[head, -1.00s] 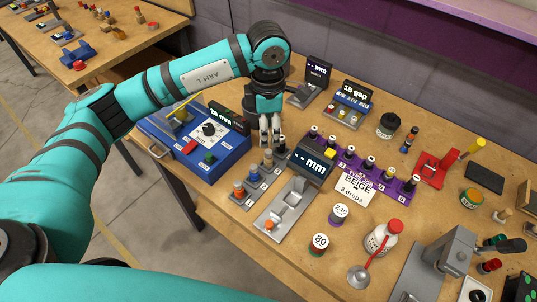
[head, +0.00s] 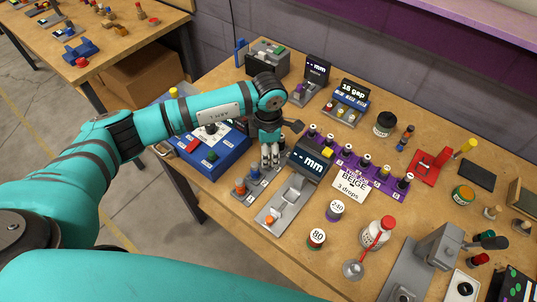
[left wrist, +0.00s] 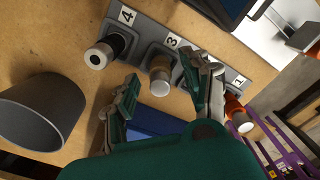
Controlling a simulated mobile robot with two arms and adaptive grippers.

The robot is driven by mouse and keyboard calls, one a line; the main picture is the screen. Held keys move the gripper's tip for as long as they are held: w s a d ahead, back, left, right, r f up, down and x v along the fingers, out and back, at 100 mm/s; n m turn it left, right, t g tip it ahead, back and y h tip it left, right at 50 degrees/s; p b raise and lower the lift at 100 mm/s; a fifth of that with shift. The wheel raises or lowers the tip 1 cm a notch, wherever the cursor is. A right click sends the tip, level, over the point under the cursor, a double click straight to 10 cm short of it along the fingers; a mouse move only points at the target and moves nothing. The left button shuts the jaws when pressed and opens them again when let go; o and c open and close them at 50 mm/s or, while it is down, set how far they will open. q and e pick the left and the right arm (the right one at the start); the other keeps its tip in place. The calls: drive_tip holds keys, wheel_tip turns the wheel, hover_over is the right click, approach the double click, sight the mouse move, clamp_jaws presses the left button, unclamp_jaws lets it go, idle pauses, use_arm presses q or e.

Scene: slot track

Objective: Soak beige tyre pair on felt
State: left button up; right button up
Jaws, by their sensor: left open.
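In the left wrist view, a beige tyre pair (left wrist: 160,80) stands in slot 3 of a grey numbered rack (left wrist: 148,42). My left gripper (left wrist: 158,72) is open, its two fingers on either side of the beige pair; I cannot tell whether they touch it. A black piece (left wrist: 103,52) is in slot 4 and an orange piece (left wrist: 237,116) is near slot 1. In the head view, my left gripper (head: 270,162) is over the rack and hides the beige pair. A card (head: 354,182) reads "BEIGE 3 drops". I cannot make out the felt for certain. My right gripper is not in view.
A purple rack (head: 384,180) of bottles stands right of the gripper. A grey plate with an orange button (head: 270,219) and a mm display (head: 310,160) stand close by. A blue box (head: 200,160) is at left.

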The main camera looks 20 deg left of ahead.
use_arm(q)
clamp_jaws()
drive_tip(key=shift+r, duration=0.2)
